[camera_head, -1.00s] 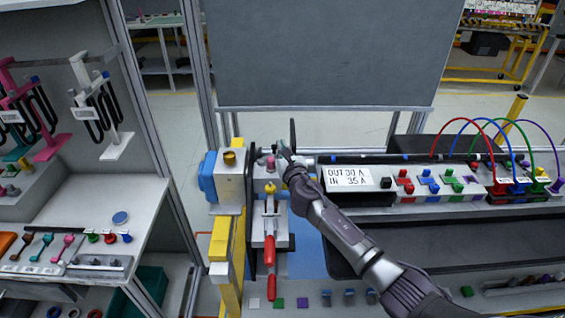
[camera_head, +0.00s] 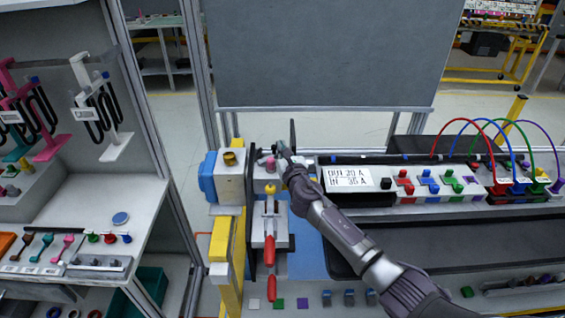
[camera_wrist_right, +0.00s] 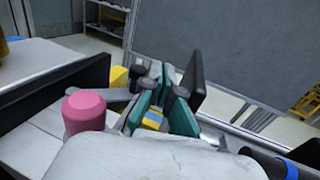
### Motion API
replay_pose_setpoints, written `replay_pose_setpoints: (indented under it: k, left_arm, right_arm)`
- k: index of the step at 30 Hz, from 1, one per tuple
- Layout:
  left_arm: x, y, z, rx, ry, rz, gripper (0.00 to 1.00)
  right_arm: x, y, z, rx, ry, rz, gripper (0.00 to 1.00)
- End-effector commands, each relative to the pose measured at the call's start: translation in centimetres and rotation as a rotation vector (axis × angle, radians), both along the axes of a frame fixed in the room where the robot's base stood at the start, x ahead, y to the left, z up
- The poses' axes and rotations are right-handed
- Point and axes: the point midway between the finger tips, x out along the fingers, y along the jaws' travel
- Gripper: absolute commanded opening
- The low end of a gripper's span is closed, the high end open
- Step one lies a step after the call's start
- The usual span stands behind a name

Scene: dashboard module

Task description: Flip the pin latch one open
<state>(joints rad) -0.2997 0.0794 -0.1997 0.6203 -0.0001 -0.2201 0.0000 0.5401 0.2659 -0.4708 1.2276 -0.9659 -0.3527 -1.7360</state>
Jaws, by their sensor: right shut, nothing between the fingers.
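A pink knob (camera_head: 270,164) sits on the light metal fixture at the far end of the workbench's left side. It is large in the right wrist view (camera_wrist_right: 84,110). A dark upright plate (camera_head: 292,134) stands close by and also shows in the right wrist view (camera_wrist_right: 190,85). I cannot tell which of these parts is pin latch one. My right gripper (camera_head: 281,149) is at this fixture, just right of the pink knob. Its teal-and-grey fingers (camera_wrist_right: 152,80) are shut and empty, beside the knob and the dark plate. Contact is unclear. My left gripper is not in view.
A toggle clamp with red handles (camera_head: 269,252) stands nearer than the knob, beside a yellow post (camera_head: 238,245). A labelled panel (camera_head: 348,178) with coloured connectors and cables is to the right. A grey board (camera_head: 330,55) rises behind.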

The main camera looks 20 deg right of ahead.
Motion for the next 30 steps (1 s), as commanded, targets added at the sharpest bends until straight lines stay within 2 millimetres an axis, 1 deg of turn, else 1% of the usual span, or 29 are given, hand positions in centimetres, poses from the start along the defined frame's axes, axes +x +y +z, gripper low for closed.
replay_pose_setpoints:
  k: [15, 19, 23, 26, 30]
  left_arm:
    - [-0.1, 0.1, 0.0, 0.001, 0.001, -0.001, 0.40]
    - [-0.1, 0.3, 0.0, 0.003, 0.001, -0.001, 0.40]
    - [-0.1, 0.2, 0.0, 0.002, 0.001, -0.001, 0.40]
    - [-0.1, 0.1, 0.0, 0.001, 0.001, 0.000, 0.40]
    - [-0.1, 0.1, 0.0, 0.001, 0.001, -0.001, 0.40]
  right_arm:
    - [0.0, 0.0, 0.0, 0.000, 0.000, 0.000, 0.00]
    - [-0.5, 0.0, 0.0, 0.000, -0.001, 0.001, 0.00]
    - [-2.1, 0.0, -0.1, -0.001, -0.001, 0.001, 0.00]
    - [-4.0, 0.0, -0.2, -0.001, 0.001, 0.002, 0.00]
    - [-7.1, 0.1, -0.2, -0.001, 0.002, 0.003, 0.00]
